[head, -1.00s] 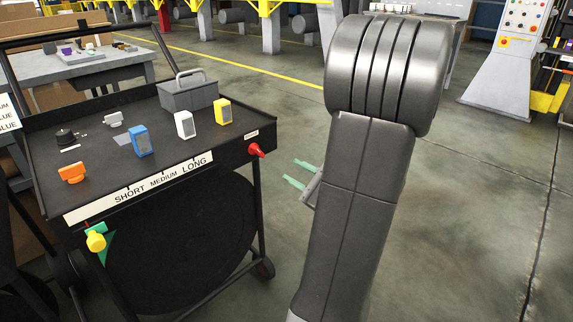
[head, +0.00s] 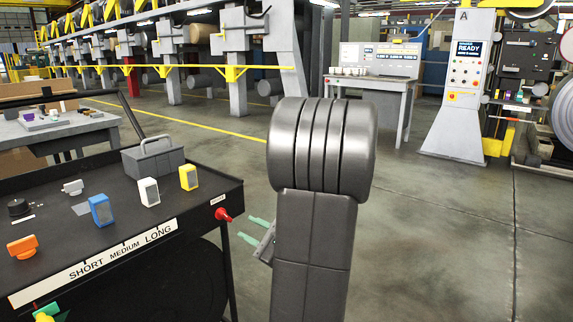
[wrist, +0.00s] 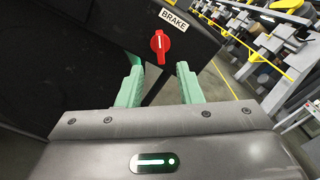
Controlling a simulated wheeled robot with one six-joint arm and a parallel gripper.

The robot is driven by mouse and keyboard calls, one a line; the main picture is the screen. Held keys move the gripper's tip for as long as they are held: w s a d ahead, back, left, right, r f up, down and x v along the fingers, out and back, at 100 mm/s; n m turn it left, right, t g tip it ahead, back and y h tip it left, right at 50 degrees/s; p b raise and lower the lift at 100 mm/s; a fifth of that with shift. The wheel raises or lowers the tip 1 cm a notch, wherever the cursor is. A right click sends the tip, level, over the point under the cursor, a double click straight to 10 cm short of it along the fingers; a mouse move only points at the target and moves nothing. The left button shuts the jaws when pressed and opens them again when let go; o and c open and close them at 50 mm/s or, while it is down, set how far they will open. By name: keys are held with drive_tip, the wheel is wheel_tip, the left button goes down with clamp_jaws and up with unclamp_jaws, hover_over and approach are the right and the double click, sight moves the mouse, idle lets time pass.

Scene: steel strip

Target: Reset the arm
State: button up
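My gripper (head: 254,229) shows partly behind my grey arm in the head view, with its two green fingers pointing left toward the cart's right side. In the wrist view its fingers (wrist: 158,85) are spread apart with nothing between them. A red brake knob (wrist: 160,45) under a "BRAKE" label sits on the cart's dark side panel, beyond the fingertips and apart from them. The same knob (head: 222,214) shows in the head view to the left of my gripper.
The black cart (head: 110,228) carries blue (head: 101,210), white (head: 149,192) and yellow (head: 188,178) blocks, an orange piece (head: 22,246) and a grey toolbox (head: 153,161). A console desk (head: 378,80) and a control pillar (head: 462,85) stand farther back. The floor at right is clear.

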sight(227, 217)
drive_tip(key=b+x, duration=0.1)
drive_tip(key=x, duration=0.7)
drive_tip(key=shift+w+a, duration=0.15)
